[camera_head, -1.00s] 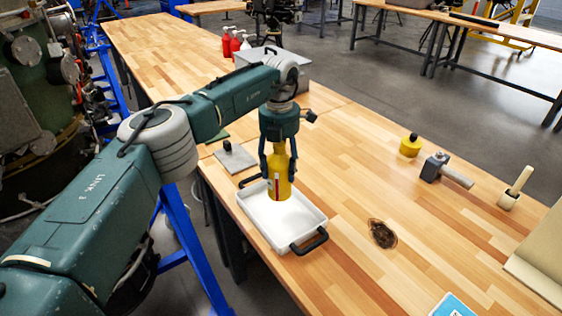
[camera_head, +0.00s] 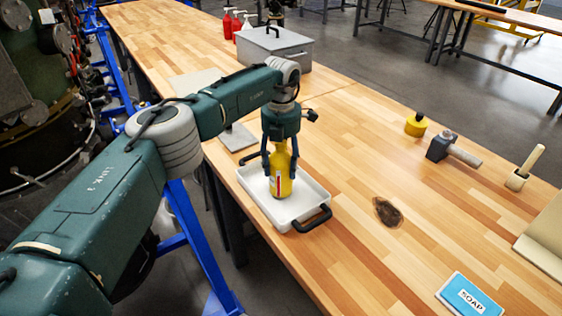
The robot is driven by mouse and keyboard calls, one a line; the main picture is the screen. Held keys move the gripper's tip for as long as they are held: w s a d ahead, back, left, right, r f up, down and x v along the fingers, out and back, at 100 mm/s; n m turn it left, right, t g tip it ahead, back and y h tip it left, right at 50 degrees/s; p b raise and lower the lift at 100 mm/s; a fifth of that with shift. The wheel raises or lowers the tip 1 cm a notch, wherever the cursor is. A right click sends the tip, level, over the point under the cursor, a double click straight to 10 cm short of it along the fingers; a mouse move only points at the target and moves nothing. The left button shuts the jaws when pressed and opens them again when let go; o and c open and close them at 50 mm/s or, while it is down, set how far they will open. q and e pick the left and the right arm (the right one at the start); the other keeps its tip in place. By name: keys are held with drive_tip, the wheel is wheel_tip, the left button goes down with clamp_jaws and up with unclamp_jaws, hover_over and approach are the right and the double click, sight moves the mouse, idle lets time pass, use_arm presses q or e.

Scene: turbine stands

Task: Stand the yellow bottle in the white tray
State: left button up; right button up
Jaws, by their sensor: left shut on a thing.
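The yellow bottle (camera_head: 281,182) is upright over the white tray (camera_head: 311,196), with its lower end at the tray floor. I cannot tell whether it touches the floor. My left gripper (camera_head: 280,172) comes down from above and is shut on the bottle, a finger on each side of it. The fingers hide part of the bottle's upper sides. The tray is shallow, with dark handles at its two ends, and sits near the table's left edge. My right gripper is not in view.
A grey lidded box (camera_head: 290,50) and several red and white bottles (camera_head: 228,24) stand behind. The table between is clear.

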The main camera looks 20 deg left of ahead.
sight(281, 146)
use_arm(q)
drive_tip(key=shift+f, duration=0.3)
idle(0.4)
drive_tip(key=o, duration=1.9)
drive_tip(key=shift+r, duration=0.1)
drive_tip(key=shift+r+p, duration=2)
drive_tip(key=shift+r, duration=1.45)
